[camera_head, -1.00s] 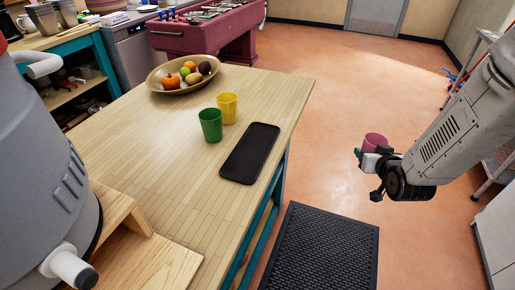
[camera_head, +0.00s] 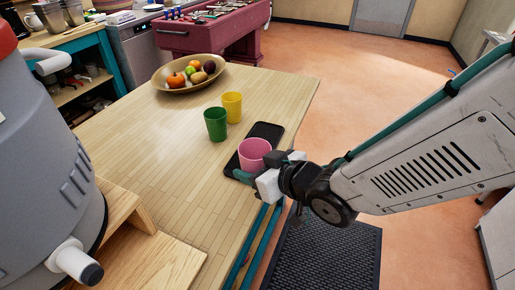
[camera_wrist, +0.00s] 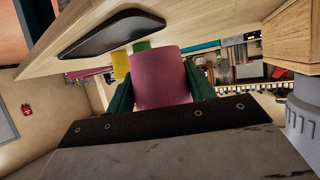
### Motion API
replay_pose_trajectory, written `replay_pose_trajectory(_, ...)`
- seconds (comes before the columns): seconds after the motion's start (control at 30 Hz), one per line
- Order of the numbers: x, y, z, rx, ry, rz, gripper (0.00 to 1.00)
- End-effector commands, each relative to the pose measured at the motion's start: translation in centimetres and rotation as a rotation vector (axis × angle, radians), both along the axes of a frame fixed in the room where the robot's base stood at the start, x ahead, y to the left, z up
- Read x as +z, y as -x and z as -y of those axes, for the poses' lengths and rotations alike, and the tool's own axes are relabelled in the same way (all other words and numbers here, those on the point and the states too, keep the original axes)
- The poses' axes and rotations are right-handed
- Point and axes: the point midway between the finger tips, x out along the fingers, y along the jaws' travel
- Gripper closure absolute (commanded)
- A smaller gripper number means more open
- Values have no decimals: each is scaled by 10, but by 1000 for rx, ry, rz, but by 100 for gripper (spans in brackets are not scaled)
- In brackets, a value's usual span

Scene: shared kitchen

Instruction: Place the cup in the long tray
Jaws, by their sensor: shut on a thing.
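The pink cup (camera_head: 254,153) is held upright in my gripper (camera_head: 256,172), which is shut on it. In the head view the cup overlaps the near part of the long black tray (camera_head: 266,131); it looks held above the tray's near end. The wrist view shows the cup (camera_wrist: 160,78) between the two dark green fingers, with the tray (camera_wrist: 112,33) apart from it, to the left. In the head view, the cup and my gripper hide the tray's near part.
A green cup (camera_head: 215,124) and a yellow cup (camera_head: 232,107) stand left of the tray on the wooden table (camera_head: 165,165). A fruit bowl (camera_head: 161,82) is behind them. A large grey container (camera_head: 45,170) and wooden stand (camera_head: 125,212) occupy the left. The table's front middle is clear.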

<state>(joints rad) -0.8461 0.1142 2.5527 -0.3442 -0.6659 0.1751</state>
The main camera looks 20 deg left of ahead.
Motion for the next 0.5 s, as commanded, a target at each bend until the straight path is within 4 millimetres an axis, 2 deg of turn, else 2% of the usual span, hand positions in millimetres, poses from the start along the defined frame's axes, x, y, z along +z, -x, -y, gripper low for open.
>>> replay_pose_trajectory(0.07,2,4,-4,15,0,2,78)
replay_pose_trajectory(0.17,0,-5,-7,18,1,1,78)
replay_pose_trajectory(0.5,-8,-80,-27,16,2,0,78)
